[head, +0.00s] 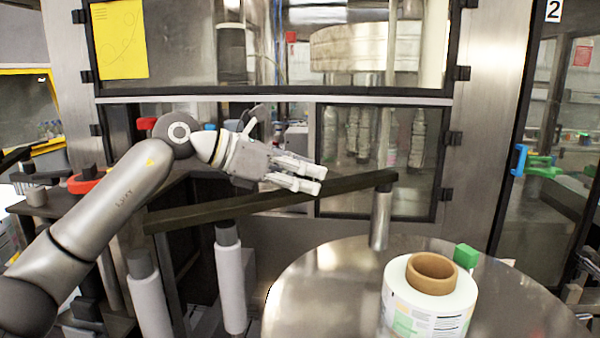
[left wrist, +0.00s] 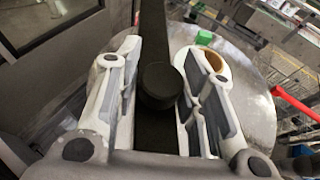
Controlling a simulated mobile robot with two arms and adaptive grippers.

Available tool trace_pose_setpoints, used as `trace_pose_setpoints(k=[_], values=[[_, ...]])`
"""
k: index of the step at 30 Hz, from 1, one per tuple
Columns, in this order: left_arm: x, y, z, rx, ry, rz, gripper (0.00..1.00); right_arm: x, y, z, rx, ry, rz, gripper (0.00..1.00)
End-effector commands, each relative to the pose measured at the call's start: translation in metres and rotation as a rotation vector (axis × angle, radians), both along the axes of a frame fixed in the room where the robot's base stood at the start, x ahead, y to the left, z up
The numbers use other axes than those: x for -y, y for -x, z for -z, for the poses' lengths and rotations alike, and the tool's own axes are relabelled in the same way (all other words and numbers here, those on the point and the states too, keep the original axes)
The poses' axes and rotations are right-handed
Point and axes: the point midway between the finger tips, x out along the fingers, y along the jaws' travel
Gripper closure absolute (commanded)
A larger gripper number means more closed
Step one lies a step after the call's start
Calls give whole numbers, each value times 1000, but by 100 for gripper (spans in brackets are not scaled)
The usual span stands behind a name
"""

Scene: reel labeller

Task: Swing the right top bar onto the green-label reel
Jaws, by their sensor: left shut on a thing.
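My left gripper (head: 308,180) is at the bar's middle, shut on the bar's round dark knob (left wrist: 161,85), which shows between the fingers in the left wrist view. My right gripper is out of view.
The round metal plate (head: 320,290) is bare left of the reel. A green block (head: 466,256) stands behind the reel. A windowed machine frame (head: 455,215) closes off the back.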

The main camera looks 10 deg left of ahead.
Motion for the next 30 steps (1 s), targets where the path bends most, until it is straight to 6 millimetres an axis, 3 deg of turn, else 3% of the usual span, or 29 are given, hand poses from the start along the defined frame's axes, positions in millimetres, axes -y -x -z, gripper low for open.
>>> trace_pose_setpoints(k=[8, 9, 12, 23, 30], values=[[0, 0, -2, 7, 1, -1, 100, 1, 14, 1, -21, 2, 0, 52], [0, 0, -2, 7, 1, -1, 58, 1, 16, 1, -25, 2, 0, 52], [0, 0, -2, 6, 1, -1, 48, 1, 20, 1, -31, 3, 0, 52], [-2, 0, -1, 2, -1, -2, 48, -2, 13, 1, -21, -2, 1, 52], [-31, 14, -14, 4, 0, -5, 48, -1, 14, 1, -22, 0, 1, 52]])
